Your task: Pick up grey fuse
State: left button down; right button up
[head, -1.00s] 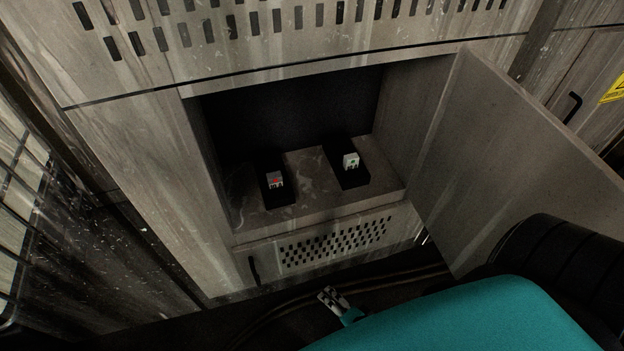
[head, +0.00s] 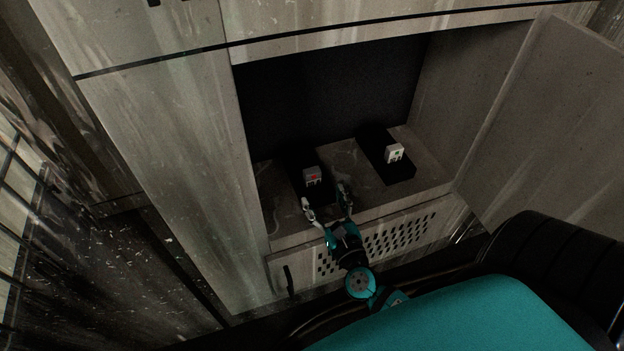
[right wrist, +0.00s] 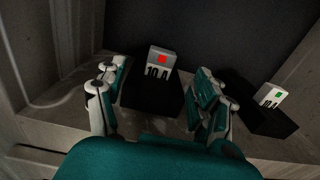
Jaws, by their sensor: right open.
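A grey fuse with a red mark (head: 312,175) sits in a black holder on the cabinet shelf. It also shows in the right wrist view (right wrist: 160,63), with "10 A" lettering, upright and between the fingers but beyond their tips. My right gripper (head: 326,200) is open and empty at the shelf's front edge, just in front of the red-marked fuse and apart from it. A second, whiter fuse with a green mark (head: 394,153) sits in another black holder to the right; it also shows in the right wrist view (right wrist: 270,96). My left gripper is not in view.
The fuses stand inside an open cabinet compartment with a stone-like shelf (head: 283,222). The cabinet door (head: 560,120) stands open on the right. A perforated panel (head: 405,235) lies below the shelf. The compartment's left wall is near the red-marked fuse.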

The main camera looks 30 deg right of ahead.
aim_at(314, 175)
jog(key=x, duration=0.4)
jog(key=shift+w, duration=0.15)
jog(key=x, duration=0.4)
jog(key=shift+w+d+r+p, duration=0.1)
jog(key=shift+d+r+p, duration=0.1)
jog(key=shift+p, duration=0.1)
jog(key=shift+w+d, duration=0.1)
jog(key=shift+w, duration=0.3)
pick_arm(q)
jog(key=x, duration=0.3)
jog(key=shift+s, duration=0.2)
pick_arm(e)
jog(key=c, duration=1.3)
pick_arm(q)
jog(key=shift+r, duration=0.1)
pick_arm(e)
jog(key=shift+r, duration=0.1)
